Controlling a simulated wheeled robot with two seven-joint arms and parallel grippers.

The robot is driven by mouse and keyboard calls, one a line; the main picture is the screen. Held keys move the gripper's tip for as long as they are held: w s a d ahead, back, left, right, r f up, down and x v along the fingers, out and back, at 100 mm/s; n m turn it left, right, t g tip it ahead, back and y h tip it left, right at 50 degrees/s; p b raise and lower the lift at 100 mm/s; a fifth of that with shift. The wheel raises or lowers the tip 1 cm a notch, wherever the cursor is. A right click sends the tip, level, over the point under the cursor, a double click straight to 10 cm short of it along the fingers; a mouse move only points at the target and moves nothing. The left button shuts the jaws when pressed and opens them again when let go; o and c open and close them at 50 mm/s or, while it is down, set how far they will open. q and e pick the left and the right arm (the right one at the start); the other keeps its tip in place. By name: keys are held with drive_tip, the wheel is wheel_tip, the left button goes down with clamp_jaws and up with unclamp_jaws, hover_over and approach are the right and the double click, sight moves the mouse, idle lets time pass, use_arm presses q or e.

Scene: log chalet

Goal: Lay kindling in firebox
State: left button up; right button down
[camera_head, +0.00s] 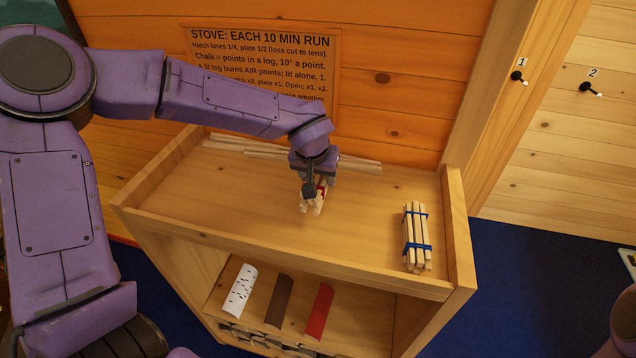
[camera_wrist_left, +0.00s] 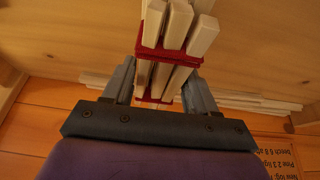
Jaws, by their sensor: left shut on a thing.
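My left gripper (camera_head: 314,190) is shut on a bundle of pale kindling sticks with red bands (camera_head: 319,204), over the top of a wooden shelf unit. The red-banded bundle also shows in the left wrist view (camera_wrist_left: 178,45), between the two grey fingers (camera_wrist_left: 160,82). I cannot tell whether it touches the shelf top. A second kindling bundle with blue bands (camera_head: 416,238) lies on the shelf top at the right, apart from the gripper. The firebox is not in view. My right gripper is not in view.
The shelf unit (camera_head: 230,228) has raised edges. Thin loose sticks (camera_head: 255,148) lie along its back. White (camera_head: 241,291), brown (camera_head: 280,300) and red (camera_head: 319,311) pieces sit on the lower shelf. A stove sign (camera_head: 262,55) and numbered pegs (camera_head: 517,76) are on the walls.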

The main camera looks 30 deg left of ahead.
use_arm(q)
drive_tip(key=shift+s+d+f, duration=0.1)
drive_tip(key=shift+s+f, duration=0.1)
drive_tip(key=shift+f, duration=0.45)
drive_tip(key=shift+s+f, duration=0.15)
drive_tip(key=shift+f, duration=0.45)
drive_tip(key=shift+w+f, duration=0.25)
drive_tip(key=shift+w, duration=0.05)
drive_tip(key=o, duration=1.1)
drive_tip(key=shift+s, duration=0.2)
